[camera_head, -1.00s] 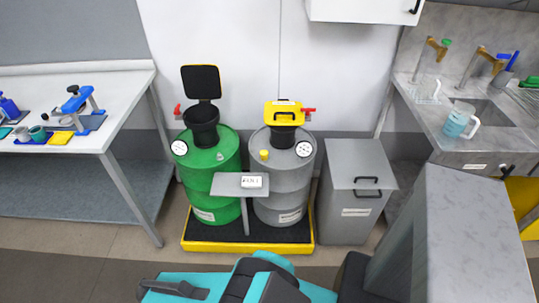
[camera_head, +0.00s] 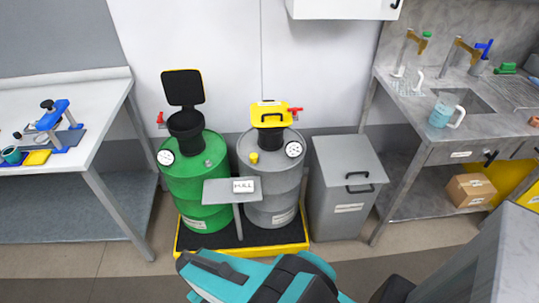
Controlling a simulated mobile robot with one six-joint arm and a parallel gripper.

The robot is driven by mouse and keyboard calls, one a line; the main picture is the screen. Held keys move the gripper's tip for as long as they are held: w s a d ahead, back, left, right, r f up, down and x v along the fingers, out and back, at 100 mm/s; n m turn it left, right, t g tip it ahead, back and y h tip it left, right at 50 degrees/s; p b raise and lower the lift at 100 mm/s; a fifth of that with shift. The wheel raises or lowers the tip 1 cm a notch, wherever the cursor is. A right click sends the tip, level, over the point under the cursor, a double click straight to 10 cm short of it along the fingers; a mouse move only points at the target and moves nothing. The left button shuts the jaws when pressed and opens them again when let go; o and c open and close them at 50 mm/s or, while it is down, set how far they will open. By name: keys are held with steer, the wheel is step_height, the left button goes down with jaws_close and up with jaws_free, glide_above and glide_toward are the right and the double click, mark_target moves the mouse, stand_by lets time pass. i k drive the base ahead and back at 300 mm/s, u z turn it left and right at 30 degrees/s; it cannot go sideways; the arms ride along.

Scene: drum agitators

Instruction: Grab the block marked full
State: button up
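The small white block marked with dark letters that look like "FULL" (camera_head: 243,186) sits on a small grey shelf (camera_head: 217,193) on a post, in front of two drums. The green drum (camera_head: 188,185) is on the left and the grey drum (camera_head: 268,180) on the right. Teal and black links of my arm show along the bottom edge, nearer to me than the shelf and apart from the block. I cannot make out my gripper's fingers in this view.
The drums stand on a black tray with a yellow rim (camera_head: 243,251). A grey lidded bin (camera_head: 345,170) stands to their right. A white workbench (camera_head: 95,110) with tools is at the left. A sink counter (camera_head: 420,140) is at the right. A cardboard box (camera_head: 470,190) sits below it.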

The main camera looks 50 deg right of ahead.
mark_target(245, 186)
steer(key=z, duration=0.9)
steer(key=k, duration=1)
steer(key=i, duration=0.9)
